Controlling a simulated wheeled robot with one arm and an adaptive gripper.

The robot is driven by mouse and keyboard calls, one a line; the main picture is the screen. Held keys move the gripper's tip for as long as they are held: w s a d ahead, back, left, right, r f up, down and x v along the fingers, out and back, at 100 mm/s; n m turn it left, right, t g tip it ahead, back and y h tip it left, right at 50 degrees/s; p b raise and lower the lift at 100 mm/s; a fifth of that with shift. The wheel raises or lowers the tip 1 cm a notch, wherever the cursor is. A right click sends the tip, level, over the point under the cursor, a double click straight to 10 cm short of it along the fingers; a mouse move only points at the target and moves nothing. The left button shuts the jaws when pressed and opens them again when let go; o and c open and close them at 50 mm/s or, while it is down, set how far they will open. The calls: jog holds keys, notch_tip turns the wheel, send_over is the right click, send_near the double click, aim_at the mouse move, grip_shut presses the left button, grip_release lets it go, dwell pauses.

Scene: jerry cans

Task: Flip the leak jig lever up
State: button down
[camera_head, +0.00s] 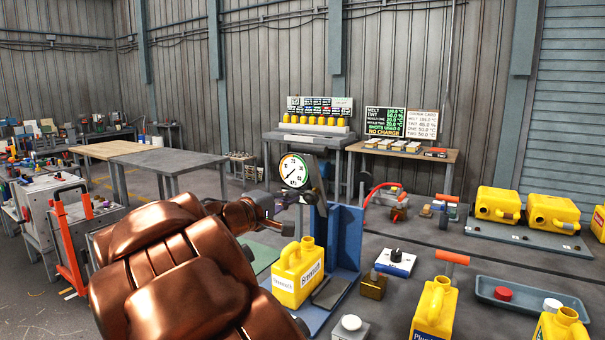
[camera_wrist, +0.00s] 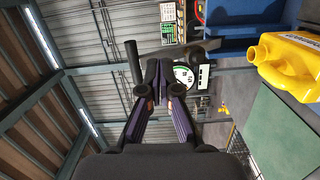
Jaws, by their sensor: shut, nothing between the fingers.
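The leak jig is a blue stand (camera_head: 347,240) with a round white dial gauge (camera_head: 294,171); the gauge also shows in the wrist view (camera_wrist: 184,76). A yellow jerry can (camera_head: 299,276) stands upright on the jig's base and shows at the right of the wrist view (camera_wrist: 285,62). A grey bar that looks like the lever (camera_head: 320,192) stands steeply beside the gauge. In the wrist view the bar (camera_wrist: 175,51) ends in a dark cylindrical grip (camera_wrist: 133,62). My gripper (camera_wrist: 157,72) is shut and empty, close to the lever; contact cannot be told. In the head view my gripper (camera_head: 285,201) is small and partly hidden.
A white box with a black knob (camera_head: 395,262), a brass block (camera_head: 373,286) and a yellow can (camera_head: 434,310) stand right of the jig. A grey tray (camera_head: 530,301) and more yellow cans (camera_head: 497,204) lie farther right. Empty tables (camera_head: 165,159) stand behind at left.

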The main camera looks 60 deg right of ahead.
jog(key=w+d+r+n+t+h+b, duration=0.2)
jog(key=w+r+h, duration=0.1)
jog(key=w, duration=0.3)
jog(key=p, duration=0.4)
send_near(308, 151)
jog(key=x, duration=0.7)
jog(key=shift+d, duration=0.1)
